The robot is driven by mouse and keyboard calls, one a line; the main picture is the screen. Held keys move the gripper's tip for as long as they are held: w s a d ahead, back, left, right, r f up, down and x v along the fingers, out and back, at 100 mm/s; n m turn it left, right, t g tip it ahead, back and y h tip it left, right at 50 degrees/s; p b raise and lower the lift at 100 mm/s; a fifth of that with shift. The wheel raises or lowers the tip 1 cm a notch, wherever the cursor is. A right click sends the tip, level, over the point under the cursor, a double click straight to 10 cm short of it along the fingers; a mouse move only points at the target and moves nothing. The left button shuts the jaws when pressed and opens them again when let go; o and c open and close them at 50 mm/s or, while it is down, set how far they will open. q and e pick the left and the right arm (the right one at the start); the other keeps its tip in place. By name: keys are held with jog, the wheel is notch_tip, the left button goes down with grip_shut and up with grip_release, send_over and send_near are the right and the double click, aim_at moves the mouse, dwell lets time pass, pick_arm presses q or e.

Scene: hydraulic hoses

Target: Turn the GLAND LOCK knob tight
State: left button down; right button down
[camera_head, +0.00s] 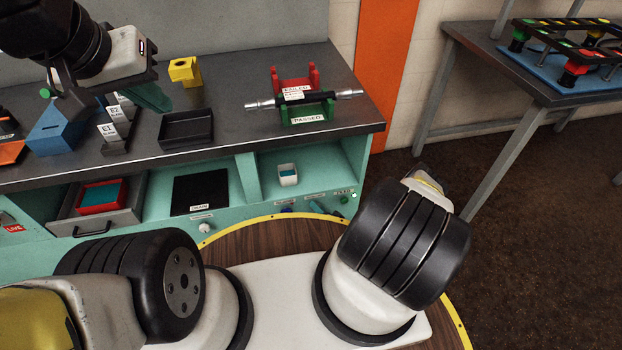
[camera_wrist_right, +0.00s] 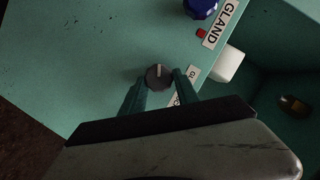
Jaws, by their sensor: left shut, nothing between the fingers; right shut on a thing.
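A dark grey round knob (camera_wrist_right: 158,76) with a pale pointer line sits on the green panel in the right wrist view. A small label starting "GL", partly covered, is beside it. My right gripper (camera_wrist_right: 155,83) has its green fingers on either side of this knob and is shut on it. In the head view my right arm hides much of the area near the panel's right end. My left gripper (camera_head: 158,102) is shut and empty, above the bench at the upper left.
A blue knob (camera_wrist_right: 201,8), a red button (camera_wrist_right: 201,33) and a GLAND label (camera_wrist_right: 222,24) are near the gripped knob. A black tray (camera_head: 187,129) sits on the bench.

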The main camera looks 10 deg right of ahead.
jog(key=shift+d+f+m+t+y, duration=0.15)
jog(key=shift+m+t+y, duration=0.35)
jog(key=shift+m, duration=0.8)
jog(key=c, duration=0.9)
grip_release()
jog(key=v, duration=0.7)
jog(key=shift+s+d, duration=0.2)
jog(key=shift+s, duration=0.15)
jog(key=shift+w, duration=0.1)
